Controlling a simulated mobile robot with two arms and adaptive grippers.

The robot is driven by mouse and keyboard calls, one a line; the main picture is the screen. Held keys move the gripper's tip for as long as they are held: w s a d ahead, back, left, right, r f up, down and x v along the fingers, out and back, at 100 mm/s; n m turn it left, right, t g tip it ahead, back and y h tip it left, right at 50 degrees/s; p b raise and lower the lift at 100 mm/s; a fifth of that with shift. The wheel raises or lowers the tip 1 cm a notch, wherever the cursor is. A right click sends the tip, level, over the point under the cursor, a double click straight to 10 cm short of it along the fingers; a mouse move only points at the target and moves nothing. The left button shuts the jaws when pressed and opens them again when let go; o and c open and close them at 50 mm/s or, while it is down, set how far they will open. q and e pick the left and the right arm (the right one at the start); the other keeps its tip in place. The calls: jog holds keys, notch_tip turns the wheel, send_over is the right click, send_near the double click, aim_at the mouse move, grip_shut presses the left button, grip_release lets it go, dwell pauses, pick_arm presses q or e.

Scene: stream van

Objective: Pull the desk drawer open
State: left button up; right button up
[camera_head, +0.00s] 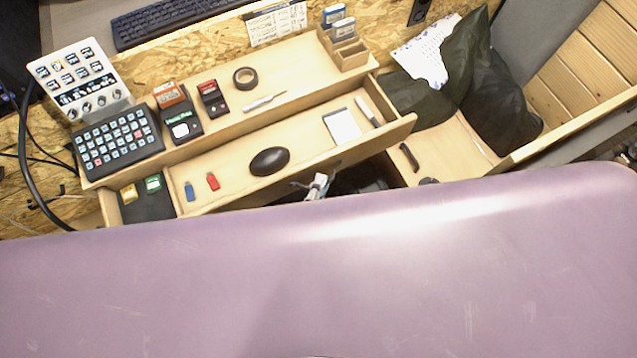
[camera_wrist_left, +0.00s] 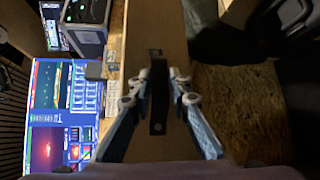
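The desk drawer (camera_head: 228,178) is pulled out from under the wooden desk shelf, with its inside in plain view in the head view. In the left wrist view its pale wooden front (camera_wrist_left: 157,30) runs down the middle, with a dark bar handle (camera_wrist_left: 157,112) on it. My left gripper (camera_wrist_left: 160,76) has its fingertips on both sides of this handle, close against it, and looks shut on it. In the head view the left gripper (camera_head: 318,186) shows small at the drawer's front edge, partly hidden by the purple surface. My right gripper is in neither view.
A button pad (camera_head: 118,141) and a tape roll (camera_head: 245,77) are on the shelf. A dark bag (camera_head: 490,95) lies at the right.

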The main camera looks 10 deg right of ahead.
pick_arm(q)
jog(key=shift+o, duration=0.2)
jog(key=v, duration=1.2)
